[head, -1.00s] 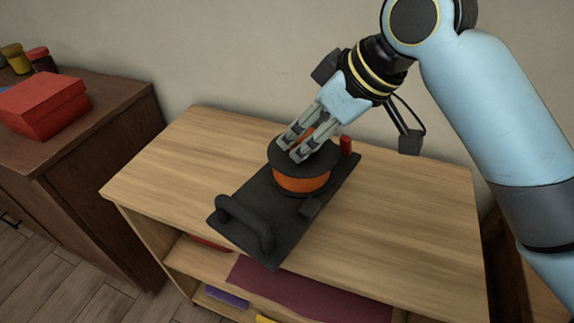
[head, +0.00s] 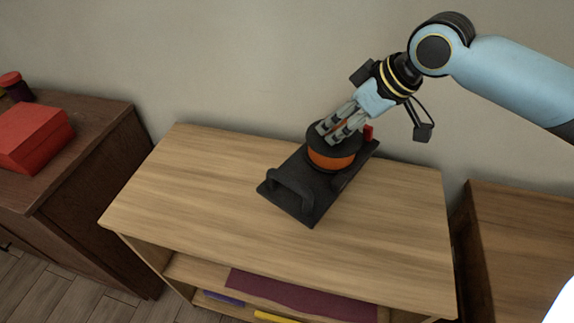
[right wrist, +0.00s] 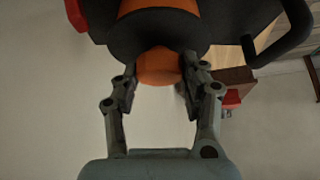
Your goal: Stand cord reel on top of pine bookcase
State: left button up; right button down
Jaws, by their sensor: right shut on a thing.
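The cord reel (head: 330,160) has a black base board with a curved handle, an orange drum and a black disc on top. It shows over the pine bookcase (head: 190,200), tilted or flat I cannot tell, and I cannot tell if its board touches the top. My right gripper (head: 336,130) comes from the upper right and is shut on the reel. In the right wrist view, the two fingers (right wrist: 158,88) sit on both sides of the reel's orange hub (right wrist: 158,66). My left gripper is not in view.
A dark cabinet with a red box (head: 32,135) and jars (head: 14,85) stands at the left. Another brown wooden piece (head: 525,240) stands at the right. The wall (head: 240,60) is behind. The bookcase top is bare around the reel; its shelf below holds coloured items.

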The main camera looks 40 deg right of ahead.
aim_at(291, 158)
jog(key=w+a+f, duration=0.1)
jog(key=a, duration=0.1)
jog(key=w+a+f, duration=0.2)
jog(key=a, duration=0.1)
jog(key=w+a+f, duration=0.2)
jog(key=shift+a+f, duration=0.25)
jog(key=shift+a, duration=0.05)
jog(key=shift+f, duration=1.95)
jog(key=shift+f, duration=0.1)
jog(key=c, duration=0.7)
grip_release()
jog(key=p+v, duration=0.1)
jog(key=v, duration=1.1)
jog(key=shift+a, duration=0.1)
